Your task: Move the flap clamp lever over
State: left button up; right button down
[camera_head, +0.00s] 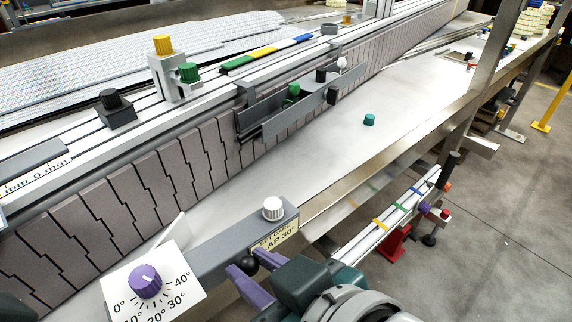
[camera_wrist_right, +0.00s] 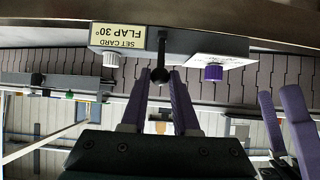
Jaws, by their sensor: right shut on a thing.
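The black ball knob of the flap clamp lever (camera_head: 250,262) sticks out from the front of a grey housing (camera_head: 225,247). The knob also shows in the right wrist view (camera_wrist_right: 160,75), on a short dark stem. My right gripper (camera_head: 258,272) is shut on the ball, with its purple fingers (camera_wrist_right: 160,98) on either side. The housing carries a "SET CARD FLAP 30°" label (camera_wrist_right: 118,37), partly covered in the head view. My left gripper (camera_wrist_right: 280,105) shows only in the right wrist view, at the right; its opening is unclear.
A purple dial knob (camera_head: 145,281) on a white degree scale and a white ribbed knob (camera_head: 272,208) sit close on the same housing. The slatted conveyor side (camera_head: 130,190) lies behind. A teal knob (camera_head: 369,119) stands on the mostly clear steel surface.

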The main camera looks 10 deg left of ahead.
jog(key=shift+s+d+f, duration=0.5)
jog(key=shift+d+f, duration=0.1)
jog(key=shift+f, duration=0.05)
jog(key=shift+s+d+f+b, duration=0.15)
jog(key=shift+s+d+f, duration=0.15)
jog(key=shift+f, duration=0.15)
jog(key=shift+s+d+f+b, duration=0.2)
jog(key=shift+d+f, duration=0.1)
jog(key=shift+f, duration=0.15)
jog(key=shift+s+d+f+b, duration=0.2)
jog(key=shift+f+b, duration=0.1)
jog(key=shift+f, duration=0.2)
jog(key=shift+s+d+f+b, duration=0.1)
jog(key=shift+d+f+b, duration=0.15)
jog(key=shift+f, duration=0.25)
